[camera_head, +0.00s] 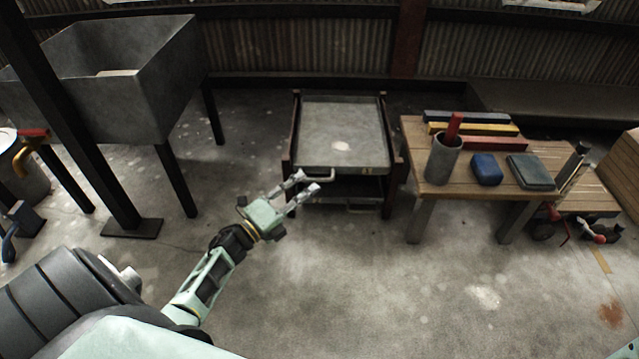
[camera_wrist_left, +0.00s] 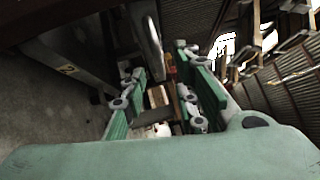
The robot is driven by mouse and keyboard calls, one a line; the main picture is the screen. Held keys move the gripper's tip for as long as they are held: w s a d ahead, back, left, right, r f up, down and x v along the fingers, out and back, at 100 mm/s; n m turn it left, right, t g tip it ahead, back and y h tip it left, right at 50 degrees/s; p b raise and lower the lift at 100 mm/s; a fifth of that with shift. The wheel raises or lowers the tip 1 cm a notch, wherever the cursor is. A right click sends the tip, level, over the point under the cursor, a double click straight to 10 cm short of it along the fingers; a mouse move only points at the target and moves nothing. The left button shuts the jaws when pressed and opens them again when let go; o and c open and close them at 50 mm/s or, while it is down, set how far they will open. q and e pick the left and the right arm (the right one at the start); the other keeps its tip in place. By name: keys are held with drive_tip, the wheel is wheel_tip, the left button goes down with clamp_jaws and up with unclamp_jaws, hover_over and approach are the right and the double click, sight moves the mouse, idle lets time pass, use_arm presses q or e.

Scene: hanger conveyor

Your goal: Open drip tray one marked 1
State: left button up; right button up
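The upper grey drip tray (camera_head: 342,133) sits in a dark red-brown rack in the middle of the head view, with a small yellowish mark at the right of its front edge, too small to read. A lower tray with a light handle (camera_head: 357,209) is below it. My left gripper (camera_head: 308,181) is open in front of the rack's left part, near the upper tray's front edge. In the left wrist view a light grey bar (camera_wrist_left: 153,46) shows between the open fingers; contact cannot be told. A grey surface marked 2 (camera_wrist_left: 68,69) is at left.
A grey sink-like basin (camera_head: 130,75) on dark legs stands at left, with a dark post in front. A wooden table (camera_head: 475,187) with a cup, coloured bars, and blue and green items stands close to the rack's right. The concrete floor before the rack is clear.

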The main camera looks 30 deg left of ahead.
sight(317, 180)
use_arm(q)
drive_tip(key=b+x, duration=0.1)
drive_tip(key=x, duration=0.4)
drive_tip(key=shift+w+b, duration=0.1)
drive_tip(key=shift+b, duration=0.3)
clamp_jaws()
